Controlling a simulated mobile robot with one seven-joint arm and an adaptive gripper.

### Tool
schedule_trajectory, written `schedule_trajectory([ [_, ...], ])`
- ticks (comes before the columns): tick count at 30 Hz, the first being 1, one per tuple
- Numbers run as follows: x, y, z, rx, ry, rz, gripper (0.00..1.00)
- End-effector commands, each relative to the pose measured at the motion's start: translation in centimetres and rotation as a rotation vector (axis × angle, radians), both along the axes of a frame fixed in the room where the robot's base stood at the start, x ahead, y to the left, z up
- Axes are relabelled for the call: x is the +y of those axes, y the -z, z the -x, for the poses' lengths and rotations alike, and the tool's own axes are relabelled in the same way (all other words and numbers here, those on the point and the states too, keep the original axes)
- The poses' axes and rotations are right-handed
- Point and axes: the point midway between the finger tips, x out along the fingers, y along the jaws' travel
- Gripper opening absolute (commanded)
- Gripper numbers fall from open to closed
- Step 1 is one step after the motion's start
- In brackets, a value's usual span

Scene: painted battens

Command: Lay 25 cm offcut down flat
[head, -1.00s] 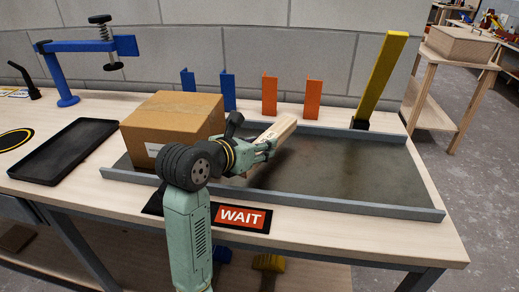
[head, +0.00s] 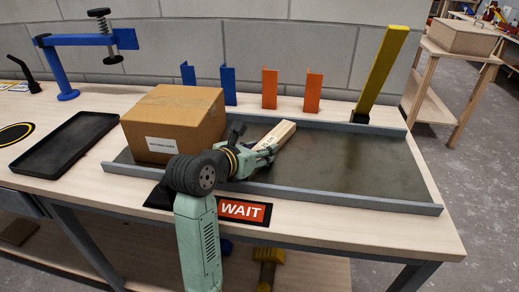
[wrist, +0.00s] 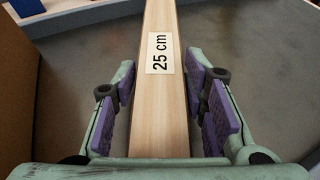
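The 25 cm offcut (head: 281,132) is a pale wooden batten. It lies low along the grey-rimmed tray (head: 350,170), looking flat on its dark floor. In the wrist view the offcut (wrist: 160,95) runs away from me between the fingers, its "25 cm" label facing up. My gripper (wrist: 168,112) is open around it, with a clear gap at the right purple pad and a narrower one at the left. In the head view my gripper (head: 264,156) is low over the tray, at the offcut's near end. The offcut's underside is hidden.
A cardboard box (head: 175,117) stands close to the left of my gripper. An upright yellow batten (head: 382,72) stands at the back right. Blue (head: 229,86) and orange (head: 269,88) pieces stand behind the tray. The tray's right half is clear.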

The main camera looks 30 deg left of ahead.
Motion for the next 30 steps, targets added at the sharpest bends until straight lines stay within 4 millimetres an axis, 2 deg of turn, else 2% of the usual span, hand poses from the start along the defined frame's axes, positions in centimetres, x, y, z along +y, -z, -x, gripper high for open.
schedule_trajectory([
  [6, 0.0, -0.1, 0.0, 0.000, 0.000, 0.000, 0.56],
  [14, 0.0, -0.1, 0.0, 0.000, 0.000, 0.000, 0.56],
  [18, 0.0, -0.8, 0.0, 0.000, 0.000, 0.000, 0.56],
  [23, 0.4, -1.4, 2.5, -0.004, -0.003, -0.005, 0.56],
  [30, 1.0, -3.4, 7.4, -0.003, -0.004, -0.005, 0.56],
])
